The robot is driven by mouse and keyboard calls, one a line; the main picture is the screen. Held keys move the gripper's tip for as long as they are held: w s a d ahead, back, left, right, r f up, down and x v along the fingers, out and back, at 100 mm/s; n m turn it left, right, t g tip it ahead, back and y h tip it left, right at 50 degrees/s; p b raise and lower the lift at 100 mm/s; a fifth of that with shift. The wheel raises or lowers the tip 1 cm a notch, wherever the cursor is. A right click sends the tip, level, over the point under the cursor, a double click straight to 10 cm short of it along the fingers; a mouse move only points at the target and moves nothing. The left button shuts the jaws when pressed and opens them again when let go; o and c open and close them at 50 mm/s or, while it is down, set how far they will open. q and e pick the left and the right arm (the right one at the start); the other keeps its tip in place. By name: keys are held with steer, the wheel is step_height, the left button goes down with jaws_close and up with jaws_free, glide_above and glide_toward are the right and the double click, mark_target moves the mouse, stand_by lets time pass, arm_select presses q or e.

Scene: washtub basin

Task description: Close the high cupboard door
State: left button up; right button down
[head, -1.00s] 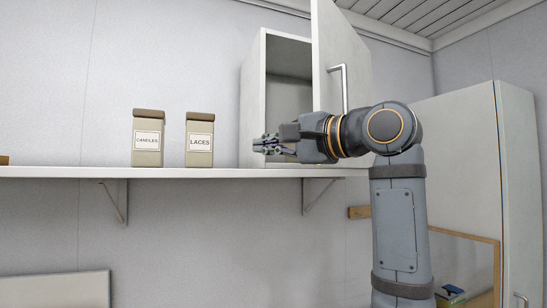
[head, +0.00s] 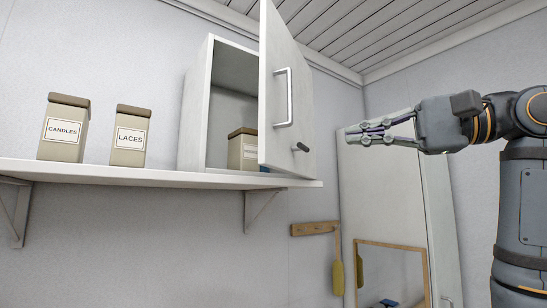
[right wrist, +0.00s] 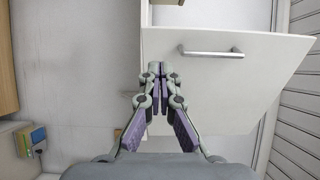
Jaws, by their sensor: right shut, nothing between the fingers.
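The high cupboard (head: 194,110) stands on the wall shelf with its front partly uncovered. Its pale door (head: 270,90) is hinged on the right and stands open, swung outward. My left gripper is not in view.
A beige canister (head: 242,150) is inside the cupboard. The candles canister (head: 64,128) and the laces canister (head: 130,135) stand on the shelf (head: 100,173) to the left. A tall cabinet (head: 385,195) and a hook rail (head: 314,229) are at lower right.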

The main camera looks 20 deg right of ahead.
steer(key=p, duration=0.5)
glide_toward(267, 143)
steer(key=x, duration=0.6)
steer(key=shift+r, duration=0.1)
steer(key=shift+w+a, duration=0.25)
steer(key=shift+w, duration=0.05)
arm_select(q)
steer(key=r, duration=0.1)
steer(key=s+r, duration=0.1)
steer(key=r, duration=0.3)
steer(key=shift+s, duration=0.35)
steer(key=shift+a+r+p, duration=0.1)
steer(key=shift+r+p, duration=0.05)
steer(key=shift+p, duration=0.15)
